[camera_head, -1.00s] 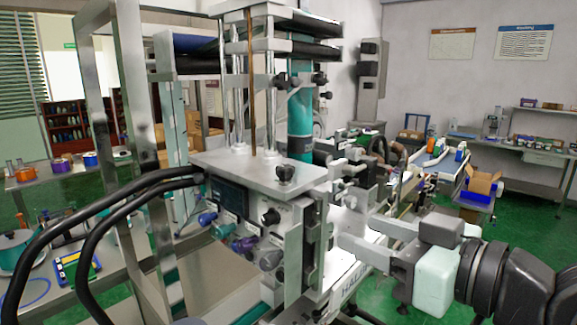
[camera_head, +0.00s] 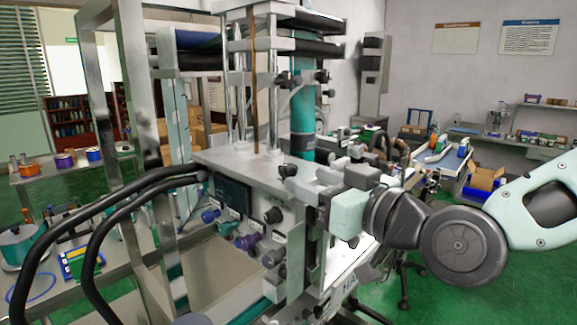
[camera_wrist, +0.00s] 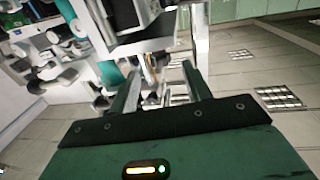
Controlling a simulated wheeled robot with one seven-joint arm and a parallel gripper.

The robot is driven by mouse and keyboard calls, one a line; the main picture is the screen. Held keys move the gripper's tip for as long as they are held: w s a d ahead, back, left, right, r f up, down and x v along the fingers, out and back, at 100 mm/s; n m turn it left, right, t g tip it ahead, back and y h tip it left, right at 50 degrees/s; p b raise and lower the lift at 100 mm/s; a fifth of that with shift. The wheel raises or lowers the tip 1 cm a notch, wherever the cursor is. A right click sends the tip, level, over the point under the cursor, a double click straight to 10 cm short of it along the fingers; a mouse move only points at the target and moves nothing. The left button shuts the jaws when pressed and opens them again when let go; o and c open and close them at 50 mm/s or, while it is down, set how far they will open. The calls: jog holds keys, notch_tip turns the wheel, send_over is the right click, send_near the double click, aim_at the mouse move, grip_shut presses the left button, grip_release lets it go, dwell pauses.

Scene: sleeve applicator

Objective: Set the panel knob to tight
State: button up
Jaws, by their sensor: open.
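The sleeve applicator is a grey metal machine with a front panel (camera_head: 240,212) in the head view. A black knob (camera_head: 273,215) sits at the panel's upper right. Blue and purple knobs (camera_head: 247,241) sit lower and to its left. Another black knob (camera_head: 287,171) stands on the machine's top plate, near its corner. The setting marks are too small to read. My gripper (camera_head: 302,184) is open beside that top corner, its fingers pointing left. In the wrist view, the two fingers (camera_wrist: 161,85) are apart, with no object clearly held between them.
Black hoses (camera_head: 110,205) arch in front of the machine at left. A metal frame post (camera_head: 100,130) stands left of the panel. A side table (camera_head: 60,170) holds coloured rolls. Green floor (camera_head: 450,290) is open at lower right.

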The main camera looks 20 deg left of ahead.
aim_at(294, 172)
jog(key=p+x, duration=0.2)
jog(key=x, duration=0.3)
jog(key=shift+a+r, duration=0.15)
jog(key=shift+a, duration=0.05)
jog(key=shift+w+a, duration=0.35)
jog(key=shift+a, duration=0.1)
jog(key=c, duration=0.9)
